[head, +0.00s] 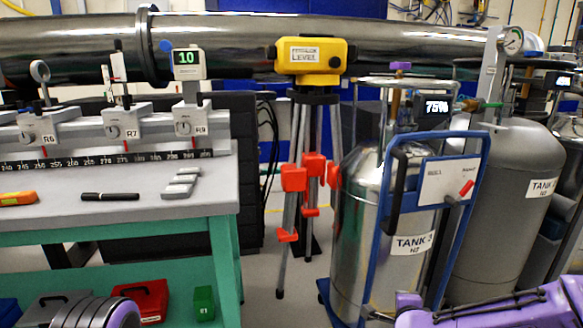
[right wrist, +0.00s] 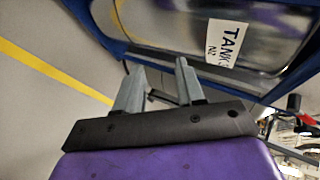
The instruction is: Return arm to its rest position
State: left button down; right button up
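My right arm (head: 490,308), purple with dark cables, lies low across the bottom right of the head view, in front of the tanks. In the right wrist view my right gripper (right wrist: 158,78) has its two grey fingers apart with nothing between them. A tank labelled TANK N2 (right wrist: 225,43) is beyond the fingertips, behind a blue frame. Whether the fingers touch the frame is hard to tell. A dark ribbed and purple part of my left arm (head: 95,312) shows at the bottom left of the head view. My left gripper is out of view.
A blue cart (head: 378,215) carries a steel tank (head: 365,190); a grey tank (head: 500,215) stands to its right. A yellow level (head: 310,62) stands on a tripod (head: 294,178). A workbench (head: 120,215) fills the left. Floor (head: 262,285) is bare between bench and tripod.

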jog(key=s+a+f+n+g+y, duration=0.1)
jog(key=s+f+n+g, duration=0.5)
jog(key=s+f, duration=1.05)
jog(key=s+d+f+n+g, duration=0.15)
jog(key=s+f+n, duration=0.25)
jog(key=s, duration=0.6)
jog(key=s+d+f+n+g, duration=0.1)
jog(key=s+d+f+n, duration=0.3)
jog(key=s, duration=0.6)
notch_tip(320, 180, up, 25)
jog(key=a+m+p, duration=0.1)
jog(key=p, duration=2.5)
jog(key=shift+w+a+r+h, duration=0.2)
jog(key=shift+w+a+h, duration=0.05)
jog(key=shift+w+h, duration=0.15)
jog(key=shift+t, duration=0.25)
